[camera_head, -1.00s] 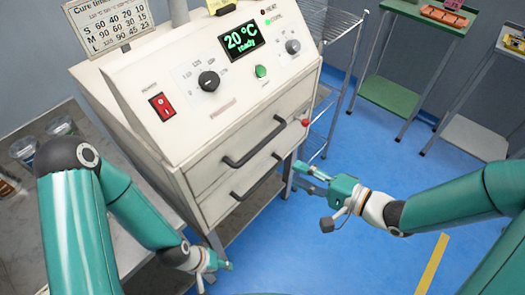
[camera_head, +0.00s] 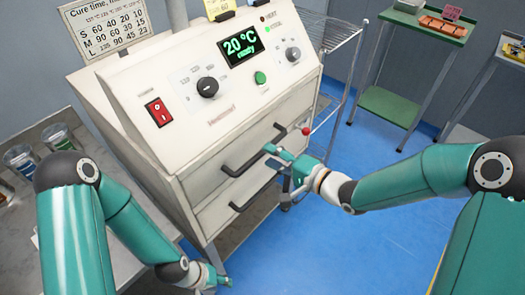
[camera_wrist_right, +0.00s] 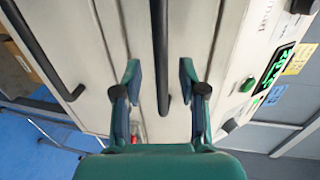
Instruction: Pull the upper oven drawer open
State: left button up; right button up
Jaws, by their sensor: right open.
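The white oven's upper drawer (camera_head: 203,182) appears flush with the oven front. Its dark bar handle (camera_head: 240,167) also shows in the right wrist view (camera_wrist_right: 160,45). My right gripper (camera_head: 276,156) is at the right part of this handle. In the right wrist view, its open fingers (camera_wrist_right: 160,78) stand on either side of the bar, with a gap visible on both sides. My left gripper (camera_head: 222,279) is low at the lower left, away from the drawers; its finger state is too small to tell.
The lower drawer's handle (camera_head: 250,196) lies just below. A red knob (camera_head: 306,131) is right of the upper handle. A wire rack (camera_head: 335,45) stands right of the oven. Blue floor (camera_head: 375,240) in front is clear.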

jog(key=shift+x, duration=1.9)
grip_shut()
